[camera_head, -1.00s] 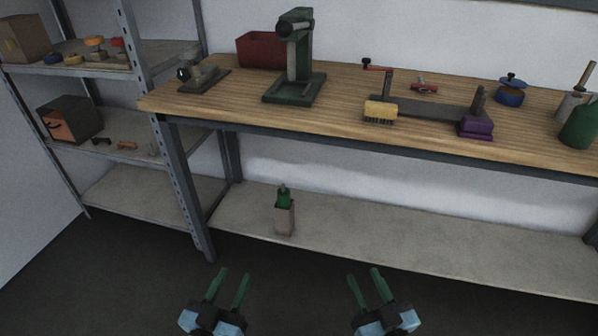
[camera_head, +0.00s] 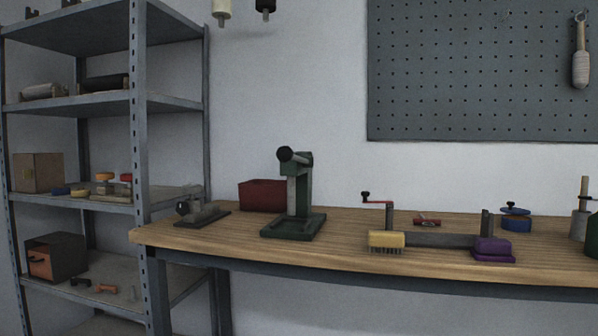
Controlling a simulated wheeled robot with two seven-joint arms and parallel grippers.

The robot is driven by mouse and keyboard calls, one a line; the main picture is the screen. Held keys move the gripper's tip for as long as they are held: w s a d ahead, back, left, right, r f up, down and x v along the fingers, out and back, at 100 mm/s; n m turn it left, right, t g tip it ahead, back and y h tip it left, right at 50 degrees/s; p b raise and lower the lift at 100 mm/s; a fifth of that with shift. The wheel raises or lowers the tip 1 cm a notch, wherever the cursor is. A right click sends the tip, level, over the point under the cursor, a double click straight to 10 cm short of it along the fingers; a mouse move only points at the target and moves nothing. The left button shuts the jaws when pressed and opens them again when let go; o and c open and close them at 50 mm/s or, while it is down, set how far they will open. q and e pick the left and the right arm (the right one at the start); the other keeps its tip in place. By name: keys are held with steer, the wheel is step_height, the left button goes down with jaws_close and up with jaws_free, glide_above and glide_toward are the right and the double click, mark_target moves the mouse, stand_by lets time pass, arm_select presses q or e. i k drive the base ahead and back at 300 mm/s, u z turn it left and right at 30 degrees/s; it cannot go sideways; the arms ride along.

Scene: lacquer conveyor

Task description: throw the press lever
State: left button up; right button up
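The green press (camera_head: 298,200) stands upright on the wooden workbench (camera_head: 340,255), left of the middle of the view. It has a dark green base plate, a column and a head with a dark round knob or lever end (camera_head: 285,154) pointing toward me. The rest of the lever is hard to make out from this angle. Neither of my grippers is in view now.
A red bin (camera_head: 262,195) stands behind the press, and a small grey vise-like tool (camera_head: 200,210) is to its left. A yellow brush (camera_head: 386,241), a crank fixture (camera_head: 430,240) and a purple block (camera_head: 492,248) lie to the right. A metal shelf (camera_head: 140,150) stands at the left.

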mark_target(284, 154)
steer(key=k, duration=0.2)
steer(key=u, duration=0.75)
steer(key=i, duration=1.2)
steer(key=z, duration=0.2)
